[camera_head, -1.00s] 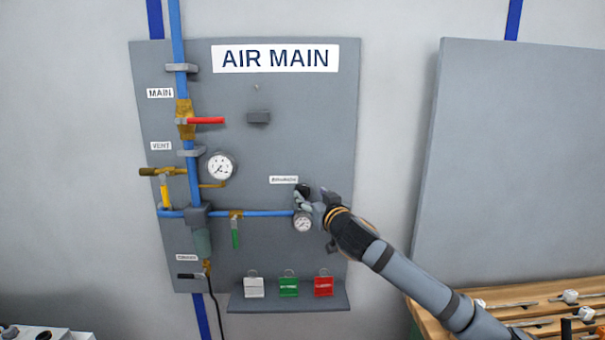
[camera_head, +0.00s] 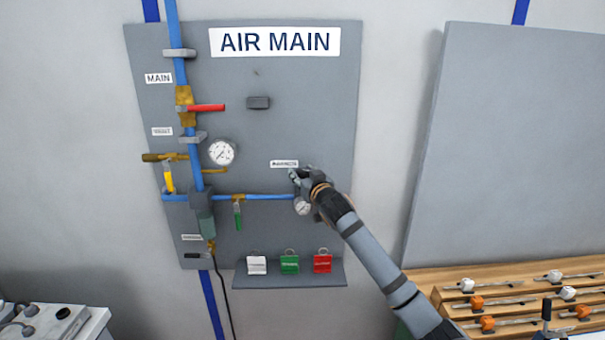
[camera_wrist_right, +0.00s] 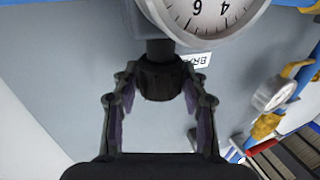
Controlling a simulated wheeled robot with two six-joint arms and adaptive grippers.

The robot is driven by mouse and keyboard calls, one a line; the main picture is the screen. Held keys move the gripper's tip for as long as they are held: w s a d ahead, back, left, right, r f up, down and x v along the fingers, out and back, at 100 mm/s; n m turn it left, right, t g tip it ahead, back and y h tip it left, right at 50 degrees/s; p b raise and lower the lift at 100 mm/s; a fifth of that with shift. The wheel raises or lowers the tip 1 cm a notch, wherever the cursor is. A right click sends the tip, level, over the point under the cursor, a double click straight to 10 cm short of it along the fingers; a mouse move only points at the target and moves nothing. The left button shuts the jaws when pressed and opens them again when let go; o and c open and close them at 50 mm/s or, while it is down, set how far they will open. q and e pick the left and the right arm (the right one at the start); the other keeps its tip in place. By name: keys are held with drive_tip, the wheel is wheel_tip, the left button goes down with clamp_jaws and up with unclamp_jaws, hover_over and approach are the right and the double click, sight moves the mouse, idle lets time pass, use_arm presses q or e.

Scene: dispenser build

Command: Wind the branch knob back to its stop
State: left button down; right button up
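The branch knob (camera_wrist_right: 163,80) is dark and ribbed, on a dark stem below the branch gauge (camera_wrist_right: 205,14) in the right wrist view. In the head view the branch gauge (camera_head: 303,207) hangs at the right end of the blue branch pipe (camera_head: 268,197), and my gripper hides the knob. My right gripper (camera_head: 296,177) is at the regulator just above that gauge. In the right wrist view its two fingers (camera_wrist_right: 160,82) stand on either side of the knob, close to it, with slim gaps; a firm squeeze does not show. My left gripper is not in view.
The grey panel holds a red-handled main valve (camera_head: 206,107), a yellow-handled vent valve (camera_head: 169,178), a green-handled branch valve (camera_head: 238,214) and a larger gauge (camera_head: 222,152). A shelf (camera_head: 290,275) with white, green and red tags is below. A wooden rack (camera_head: 428,282) stands lower right.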

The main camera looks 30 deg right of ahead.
drive_tip(key=c, duration=0.7)
drive_tip(key=shift+o, duration=0.2)
drive_tip(key=n+y+p, duration=0.2)
drive_tip(key=y+p, duration=0.1)
drive_tip(key=shift+d+r, duration=0.1)
drive_tip(key=shift+r, duration=0.1)
drive_tip(key=shift+f+y, duration=0.1)
drive_tip(key=shift+y, duration=0.2)
drive_tip(key=shift+f+n+y, duration=0.3)
drive_tip(key=shift+n+y, duration=0.2)
drive_tip(key=n+y+b, duration=0.2)
drive_tip(key=y+b, duration=0.1)
drive_tip(key=b, duration=0.6)
drive_tip(key=shift+y, duration=0.4)
drive_tip(key=shift+r, duration=0.2)
drive_tip(key=o, duration=1.2)
